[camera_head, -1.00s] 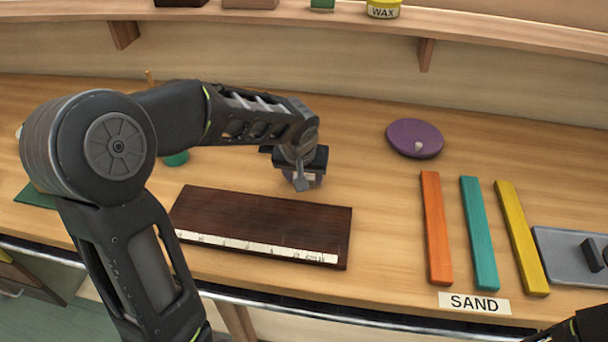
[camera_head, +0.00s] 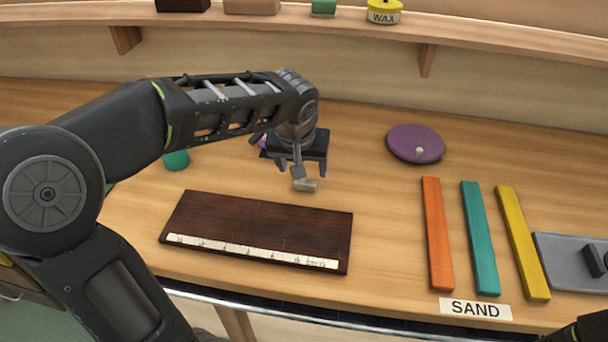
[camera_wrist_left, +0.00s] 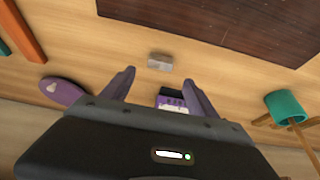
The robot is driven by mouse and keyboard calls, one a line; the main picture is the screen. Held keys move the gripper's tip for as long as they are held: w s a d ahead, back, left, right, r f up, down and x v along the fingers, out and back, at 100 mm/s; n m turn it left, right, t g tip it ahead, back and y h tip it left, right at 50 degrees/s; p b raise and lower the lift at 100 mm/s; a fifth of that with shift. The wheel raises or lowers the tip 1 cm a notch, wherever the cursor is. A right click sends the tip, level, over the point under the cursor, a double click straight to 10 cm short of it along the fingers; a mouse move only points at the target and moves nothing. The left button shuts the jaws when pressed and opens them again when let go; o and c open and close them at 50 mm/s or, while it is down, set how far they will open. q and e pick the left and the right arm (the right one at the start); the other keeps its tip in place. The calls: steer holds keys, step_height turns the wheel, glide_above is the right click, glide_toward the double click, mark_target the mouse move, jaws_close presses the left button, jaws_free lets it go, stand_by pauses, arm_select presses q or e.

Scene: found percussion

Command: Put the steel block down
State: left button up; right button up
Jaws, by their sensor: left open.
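The small grey steel block (camera_head: 304,185) lies on the wooden bench just behind the dark brown board (camera_head: 257,222). In the left wrist view the block (camera_wrist_left: 160,62) sits on bare wood, beyond the fingertips and clear of both. My left gripper (camera_head: 303,168) is above the block, pointing down. Its fingers (camera_wrist_left: 160,82) are spread wide with nothing between them at the tips. Only a dark piece of my right arm shows at the bottom right corner; its gripper is out of sight.
A purple disc (camera_head: 416,144) lies right of the gripper. Orange (camera_head: 437,233), teal (camera_head: 480,238) and yellow (camera_head: 522,243) bars lie behind the SAND label (camera_head: 475,309), left of a grey tray (camera_head: 558,262). A purple-labelled item (camera_wrist_left: 175,103) and a teal cup (camera_wrist_left: 285,106) stand near the gripper.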

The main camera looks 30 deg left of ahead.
arm_select(q)
steer(key=v, duration=0.4)
steer(key=shift+c, duration=0.2)
stand_by(0.3)
